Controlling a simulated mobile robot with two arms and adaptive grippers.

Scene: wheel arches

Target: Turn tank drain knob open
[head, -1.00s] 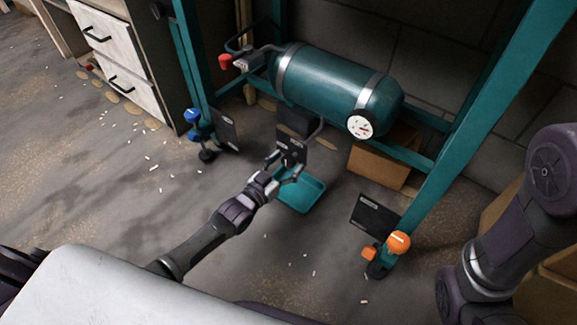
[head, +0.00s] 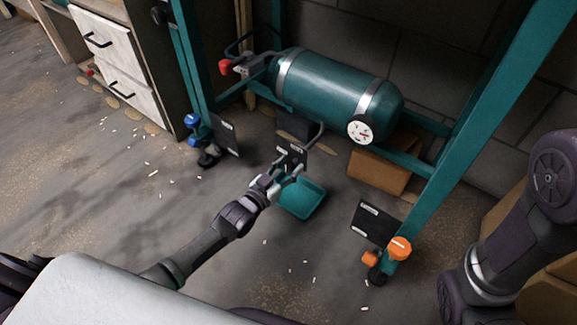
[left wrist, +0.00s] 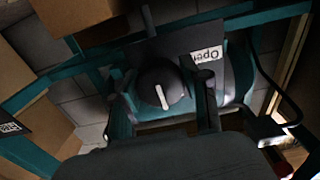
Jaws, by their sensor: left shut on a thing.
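The tank drain knob (left wrist: 160,88) is dark and round with a white pointer line, seen in the left wrist view. The line stands nearly upright in that picture. A dark plate with an "Open" label (left wrist: 207,55) sits behind the knob, to its upper right. My left gripper (left wrist: 163,98) has a finger on each side of the knob and is shut on it. In the head view my left gripper (head: 284,175) is below the green tank (head: 335,90), in front of the dark plate (head: 293,156), and hides the knob. My right gripper is out of view.
A teal tray (head: 303,207) lies on the floor beside my left gripper. Blue knobs (head: 192,128) are on the left post and orange knobs (head: 399,247) on the right post. A cardboard box (head: 380,172) stands under the tank. The floor at front left is open.

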